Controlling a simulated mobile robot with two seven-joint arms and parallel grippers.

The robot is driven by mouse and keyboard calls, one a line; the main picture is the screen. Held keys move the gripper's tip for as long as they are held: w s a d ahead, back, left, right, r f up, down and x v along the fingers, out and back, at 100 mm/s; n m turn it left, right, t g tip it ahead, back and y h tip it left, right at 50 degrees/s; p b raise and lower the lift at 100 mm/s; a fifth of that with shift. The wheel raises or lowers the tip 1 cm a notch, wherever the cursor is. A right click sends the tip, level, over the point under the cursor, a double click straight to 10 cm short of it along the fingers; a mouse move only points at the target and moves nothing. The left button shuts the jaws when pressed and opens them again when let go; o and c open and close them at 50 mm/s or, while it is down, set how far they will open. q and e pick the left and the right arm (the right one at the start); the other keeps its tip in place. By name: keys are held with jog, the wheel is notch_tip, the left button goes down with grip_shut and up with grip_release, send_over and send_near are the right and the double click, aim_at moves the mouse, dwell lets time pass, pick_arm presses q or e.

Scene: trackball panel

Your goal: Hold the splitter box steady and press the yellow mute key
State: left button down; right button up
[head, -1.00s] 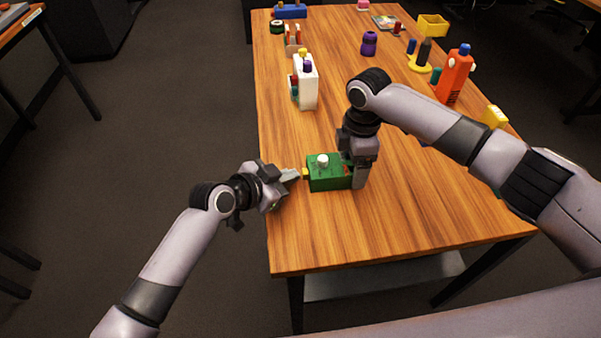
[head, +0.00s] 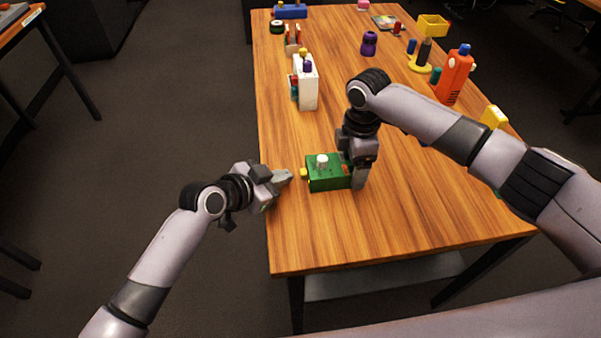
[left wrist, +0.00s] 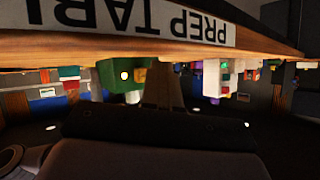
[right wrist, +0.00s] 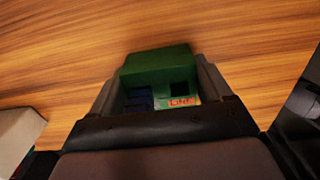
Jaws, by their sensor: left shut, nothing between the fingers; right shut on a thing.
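The green splitter box (head: 325,178) sits on the wooden table with a white knob (head: 322,160) on top. The yellow mute key (head: 304,173) sticks out of its left side. My right gripper (head: 359,178) is shut on the box at its right end; the right wrist view shows the box (right wrist: 155,62) between the fingers, with a lit orange label and blue ports. My left gripper (head: 288,177) is shut and empty, left of the yellow key with a small gap between. The left wrist view shows the green box (left wrist: 113,80) ahead, partly hidden.
A white box (head: 307,85) with coloured parts stands behind the splitter box. An orange bottle-like thing (head: 454,78), a yellow piece (head: 494,117) and a purple thing (head: 369,43) stand further right and back. The table's left edge runs under my left gripper; the front table area is clear.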

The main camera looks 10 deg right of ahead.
pick_arm(q)
jog(key=shift+a, duration=0.1)
jog(key=a, duration=0.4)
jog(key=shift+a, duration=0.4)
jog(key=shift+s+a, duration=0.1)
dwell(0.8)
jog(key=s+a+r, duration=0.4)
jog(key=a+r, duration=0.1)
jog(key=r, duration=0.1)
jog(key=shift+s+a+r, duration=0.15)
jog(key=shift+r, duration=0.25)
dwell(0.4)
pick_arm(e)
jog(key=o, duration=1.1)
jog(key=shift+c, duration=0.2)
notch_tip(320, 180, up, 12)
